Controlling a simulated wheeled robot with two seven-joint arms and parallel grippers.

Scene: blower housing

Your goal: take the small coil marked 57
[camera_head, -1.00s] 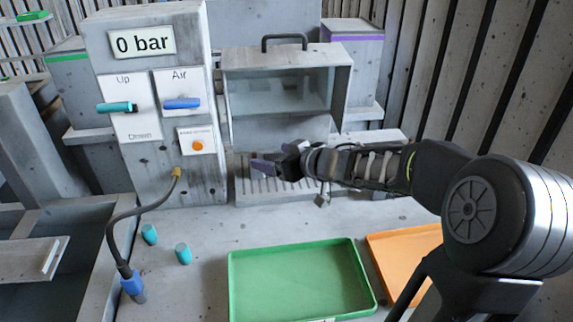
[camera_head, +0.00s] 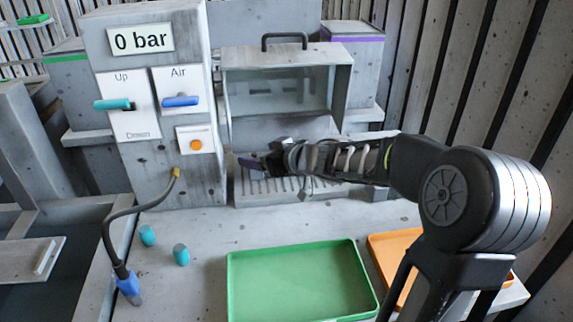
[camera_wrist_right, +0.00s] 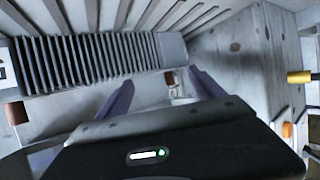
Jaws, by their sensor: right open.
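My right gripper (camera_head: 252,166) reaches in from the right, low in front of the blower housing (camera_head: 283,85) and over its slatted base. In the right wrist view its two purple fingers (camera_wrist_right: 163,92) stand apart. A small copper-brown piece (camera_wrist_right: 168,78) shows between and beyond the fingers, with a small pale part just below it. I cannot tell whether this is the coil, and no 57 can be read. Another brown piece (camera_wrist_right: 16,112) shows at the left edge of the wrist view. My left gripper is not in view.
A green tray (camera_head: 240,290) and an orange tray (camera_head: 385,250) lie in front. Two teal cylinders (camera_head: 181,255) stand on the table at left, near a hose with a blue end (camera_head: 130,287). The control panel (camera_head: 150,50) reads 0 bar and stands close left of my gripper.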

